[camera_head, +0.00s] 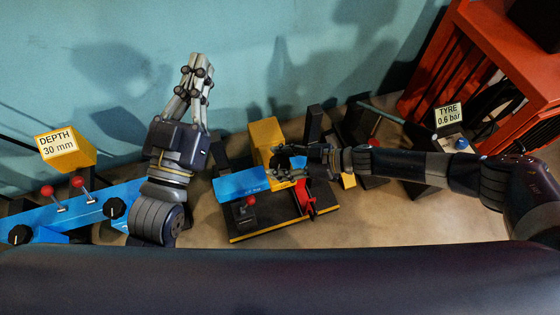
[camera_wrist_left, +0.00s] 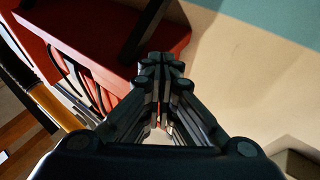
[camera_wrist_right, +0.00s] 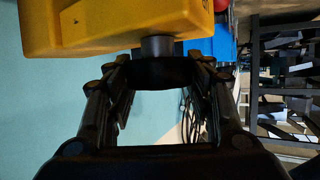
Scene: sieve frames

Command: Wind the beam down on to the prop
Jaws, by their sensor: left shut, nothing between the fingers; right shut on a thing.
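The blue beam (camera_head: 242,184) lies across the machine in the middle of the head view, beside a yellow block (camera_head: 265,138). A red bracket (camera_head: 304,197), perhaps the prop, stands on the black base (camera_head: 270,223); I cannot tell the gap between it and the beam. My right gripper (camera_head: 277,162) is at the yellow block. In the right wrist view its fingers are shut on a black knob (camera_wrist_right: 160,73) on a short grey shaft below the yellow block (camera_wrist_right: 120,25). My left gripper (camera_head: 198,68) is shut and empty, raised up-left of the machine; its closed fingers fill the left wrist view's middle (camera_wrist_left: 163,65).
A blue panel (camera_head: 85,210) with red-topped levers and black knobs stands at left, with a yellow "DEPTH 30 mm" sign (camera_head: 62,148). A "TYRE 0.6 bar" sign (camera_head: 449,115) stands at right, near a red rack (camera_head: 500,50). A small red-topped lever (camera_head: 246,208) stands on the base.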

